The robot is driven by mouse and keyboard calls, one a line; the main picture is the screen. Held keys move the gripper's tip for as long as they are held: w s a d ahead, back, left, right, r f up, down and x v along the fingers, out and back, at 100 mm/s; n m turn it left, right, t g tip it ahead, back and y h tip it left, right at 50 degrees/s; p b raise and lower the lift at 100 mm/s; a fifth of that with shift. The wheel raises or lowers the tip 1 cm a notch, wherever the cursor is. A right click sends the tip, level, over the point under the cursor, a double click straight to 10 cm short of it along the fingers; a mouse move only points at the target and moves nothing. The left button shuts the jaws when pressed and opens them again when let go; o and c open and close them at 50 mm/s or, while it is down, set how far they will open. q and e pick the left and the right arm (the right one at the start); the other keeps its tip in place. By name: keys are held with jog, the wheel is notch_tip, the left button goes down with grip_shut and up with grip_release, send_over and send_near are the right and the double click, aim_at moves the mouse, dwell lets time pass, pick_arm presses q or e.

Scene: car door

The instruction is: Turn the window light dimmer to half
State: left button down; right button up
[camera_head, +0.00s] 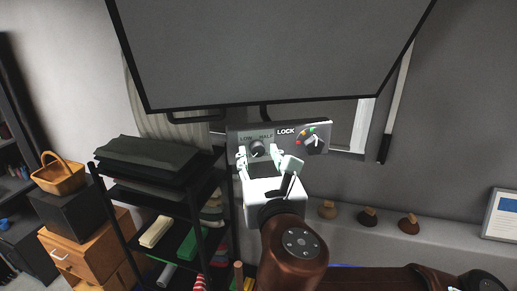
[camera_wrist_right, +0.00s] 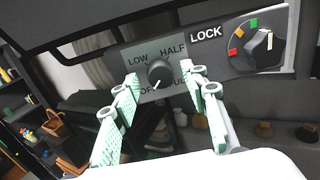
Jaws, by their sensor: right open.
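The dimmer knob (camera_head: 257,147) is a round black dial on a grey panel (camera_head: 235,130) below the big dark screen. In the right wrist view the knob (camera_wrist_right: 160,73) sits among the labels LOW, HALF, OFF and a partly covered FULL. Its white mark points down and slightly left, nearer OFF. My right gripper (camera_head: 258,153) is open in front of the panel. In the right wrist view its two pale green fingers (camera_wrist_right: 162,84) stand either side of the knob, with gaps visible between them and it. My left gripper is not in view.
A LOCK dial (camera_wrist_right: 262,48) with coloured marks is right of the knob on the same panel. The large screen (camera_head: 270,50) hangs above. A black shelf rack (camera_head: 165,195) with folded items stands left. Several brown objects (camera_head: 367,216) sit on the ledge at right.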

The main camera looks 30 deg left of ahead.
jog(key=shift+w+a, duration=0.15)
jog(key=shift+w, duration=0.1)
jog(key=shift+c, duration=0.6)
grip_shut()
